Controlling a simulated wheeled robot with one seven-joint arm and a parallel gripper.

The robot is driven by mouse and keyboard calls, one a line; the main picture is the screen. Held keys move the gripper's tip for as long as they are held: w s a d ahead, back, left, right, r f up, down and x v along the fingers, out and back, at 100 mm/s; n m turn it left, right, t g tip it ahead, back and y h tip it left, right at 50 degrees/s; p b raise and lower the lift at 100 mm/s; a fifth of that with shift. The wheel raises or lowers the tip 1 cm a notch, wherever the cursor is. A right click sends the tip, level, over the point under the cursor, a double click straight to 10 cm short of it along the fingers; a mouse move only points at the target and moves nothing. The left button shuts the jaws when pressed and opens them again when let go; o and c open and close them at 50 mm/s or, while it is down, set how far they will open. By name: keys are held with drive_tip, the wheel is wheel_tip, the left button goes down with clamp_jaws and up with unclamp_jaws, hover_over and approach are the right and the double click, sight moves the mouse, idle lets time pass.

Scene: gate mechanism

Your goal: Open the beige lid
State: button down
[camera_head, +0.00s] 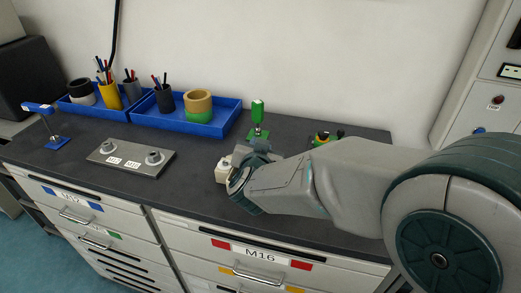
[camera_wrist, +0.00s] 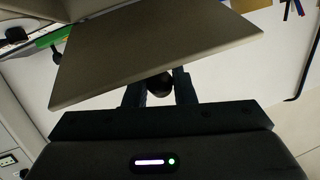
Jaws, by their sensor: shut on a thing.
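The beige lid (camera_wrist: 150,55) shows in the wrist view as a large flat tilted panel just beyond my fingers. A dark round knob (camera_wrist: 159,84) sits at its lower edge. My gripper (camera_wrist: 158,92) is shut on this knob, one finger on each side. In the head view my gripper (camera_head: 250,165) is low over the bench, and my arm reaches in from the right. A small pale block (camera_head: 222,171) shows just left of it, partly hidden. My gripper and arm hide most of the lid there, so I cannot tell how far it is open.
A green upright handle (camera_head: 257,114) stands just behind my gripper. A metal plate with two knobs (camera_head: 130,158) lies to the left, with a blue lever (camera_head: 48,115) beyond it. Blue trays (camera_head: 186,116) with cups and pens line the wall. Drawers (camera_head: 262,254) are below the dark bench top.

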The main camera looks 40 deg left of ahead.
drive_tip(key=shift+w+a+r, duration=0.15)
drive_tip(key=shift+w+r, duration=0.2)
drive_tip(key=shift+r, duration=0.1)
drive_tip(key=c, duration=1.2)
unclamp_jaws()
drive_tip(key=shift+f, duration=0.1)
drive_tip(key=shift+c, duration=0.2)
drive_tip(key=shift+s, duration=0.15)
drive_tip(key=b+v, duration=0.1)
drive_tip(key=v, duration=1.2)
drive_tip(key=shift+s+d+b, duration=0.2)
drive_tip(key=shift+d+b, duration=0.05)
drive_tip(key=shift+b, duration=0.15)
